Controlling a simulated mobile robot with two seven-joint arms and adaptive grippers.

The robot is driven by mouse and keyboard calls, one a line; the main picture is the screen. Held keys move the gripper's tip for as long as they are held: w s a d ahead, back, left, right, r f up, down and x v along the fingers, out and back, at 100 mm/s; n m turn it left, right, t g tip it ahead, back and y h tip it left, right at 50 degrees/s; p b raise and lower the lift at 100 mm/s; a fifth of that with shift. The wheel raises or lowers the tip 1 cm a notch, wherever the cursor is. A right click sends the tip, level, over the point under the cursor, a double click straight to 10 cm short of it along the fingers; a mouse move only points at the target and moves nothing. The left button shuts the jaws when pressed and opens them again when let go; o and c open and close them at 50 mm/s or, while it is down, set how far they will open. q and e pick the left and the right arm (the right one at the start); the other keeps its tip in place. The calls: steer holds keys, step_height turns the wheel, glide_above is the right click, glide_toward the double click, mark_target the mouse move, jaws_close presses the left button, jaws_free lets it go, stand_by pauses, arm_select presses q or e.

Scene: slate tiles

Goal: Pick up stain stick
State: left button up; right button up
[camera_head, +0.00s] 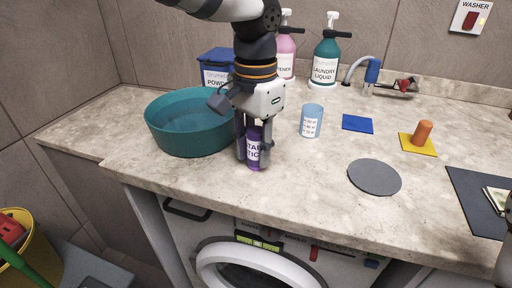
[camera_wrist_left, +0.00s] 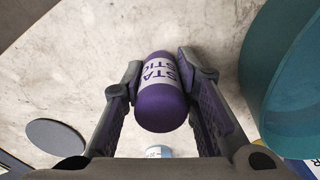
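The stain stick (camera_head: 254,150) is a purple cylinder with a white label, upright near the front of the countertop. My left gripper (camera_head: 253,158) points down over it with one finger on each side. In the left wrist view the stick (camera_wrist_left: 162,105) lies between the two finger pads of the left gripper (camera_wrist_left: 160,75), which appear to touch its sides. The fingers hide part of the stick in the head view. Only a piece of my right arm shows at the right edge; its fingers are out of view.
A teal basin (camera_head: 165,137) stands close left of the gripper. A clear blue cup (camera_head: 312,122) and grey disc (camera_head: 374,177) are to the right. Behind are a blue powder box (camera_head: 213,60) and pump bottles (camera_head: 326,62). The counter's front edge is close, above a washer (camera_head: 270,265).

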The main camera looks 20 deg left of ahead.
mark_target(257, 130)
arm_select(q)
jaws_close()
steer(key=shift+r, duration=0.3)
step_height(257, 130, up, 3)
steer(key=shift+d+r, duration=0.1)
steer(key=shift+d, duration=0.05)
steer(key=s+d+r+p, duration=0.1)
steer(key=s+d+r, duration=0.7)
steer(key=d, duration=0.3)
steer(key=shift+s+r, duration=0.2)
steer(key=shift+r, duration=0.4)
